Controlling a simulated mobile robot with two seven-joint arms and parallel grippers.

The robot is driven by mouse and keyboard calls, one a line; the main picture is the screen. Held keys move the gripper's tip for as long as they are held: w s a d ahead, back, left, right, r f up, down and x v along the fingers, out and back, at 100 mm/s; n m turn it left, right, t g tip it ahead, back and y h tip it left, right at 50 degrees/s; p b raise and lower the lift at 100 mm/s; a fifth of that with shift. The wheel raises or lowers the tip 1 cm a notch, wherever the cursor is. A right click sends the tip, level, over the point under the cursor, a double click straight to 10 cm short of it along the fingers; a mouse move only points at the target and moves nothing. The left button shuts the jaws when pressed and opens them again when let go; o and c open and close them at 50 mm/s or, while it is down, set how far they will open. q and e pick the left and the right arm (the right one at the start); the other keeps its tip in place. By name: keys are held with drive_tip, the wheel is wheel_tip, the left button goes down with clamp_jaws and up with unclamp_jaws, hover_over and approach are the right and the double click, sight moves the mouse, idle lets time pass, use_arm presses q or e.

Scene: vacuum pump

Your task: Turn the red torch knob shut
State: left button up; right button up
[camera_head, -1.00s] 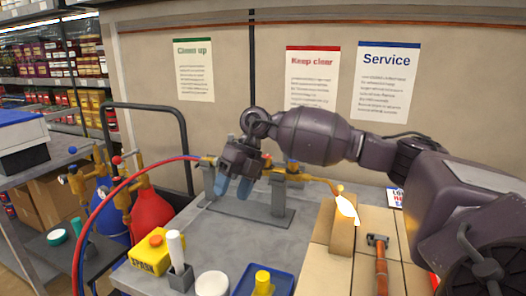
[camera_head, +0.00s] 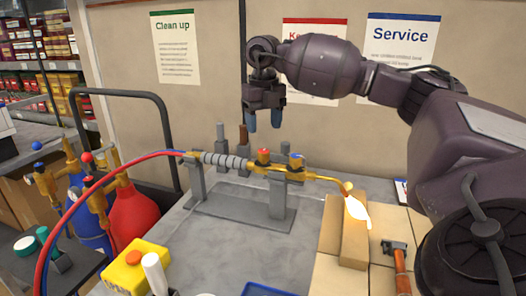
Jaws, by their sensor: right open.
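The brass torch (camera_head: 328,179) lies on a grey stand (camera_head: 240,207) with a ribbed grey grip (camera_head: 225,161). Its red knob (camera_head: 263,155) is in plain view on top of the torch body, with a blue knob (camera_head: 296,159) to its right. An orange-white flame (camera_head: 357,210) burns at the nozzle. My right gripper (camera_head: 263,124) is open and empty, its blue-grey fingertips pointing down above the red knob in the picture, apart from it. I cannot tell its exact depth over the torch. My left gripper is not in view.
Red and blue hoses (camera_head: 95,187) run from the torch to the red cylinder (camera_head: 133,212) and blue cylinder at left. A brick (camera_head: 352,245) stands by the flame, with a hammer (camera_head: 398,262) nearby. A yellow box (camera_head: 134,268) is at front left.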

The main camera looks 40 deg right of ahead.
sight(264, 151)
wheel_tip(264, 151, down, 8)
drive_tip(key=shift+f, duration=0.15)
idle(0.4)
drive_tip(key=c, duration=0.9)
